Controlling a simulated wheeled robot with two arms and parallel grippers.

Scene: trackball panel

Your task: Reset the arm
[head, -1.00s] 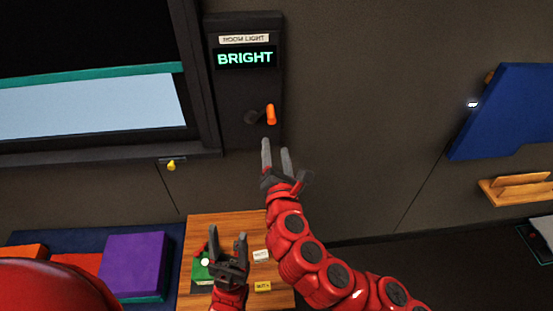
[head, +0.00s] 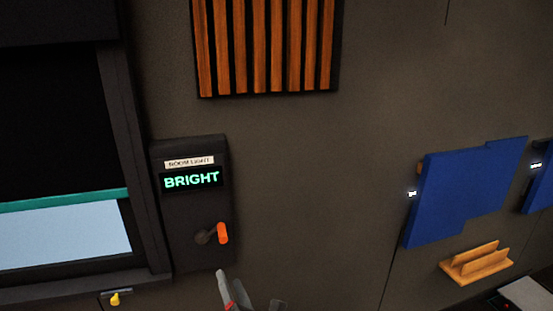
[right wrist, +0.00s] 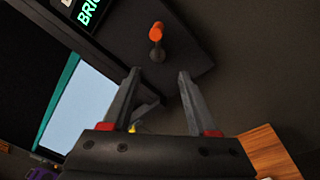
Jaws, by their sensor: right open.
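My right gripper (head: 248,290) shows at the bottom edge of the head view, only its finger ends in the picture. It is open and empty. In the right wrist view its two fingers (right wrist: 160,76) stand apart, pointing toward the orange-tipped lever (right wrist: 156,32) with a gap between. In the head view the orange lever tip (head: 222,233) is above and slightly left of the right gripper, on a dark wall panel (head: 184,227). The panel's display (head: 191,179) reads "BRIGHT" under a "ROOM LIGHT" label. My left gripper is out of view.
A dark-framed window (head: 150,215) with a pale lower pane is at the left, with a small yellow knob (head: 115,299) below. A wooden slat panel (head: 265,45) hangs above. Blue panels (head: 465,190) and a wooden holder (head: 476,263) are at the right. The wall between is bare.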

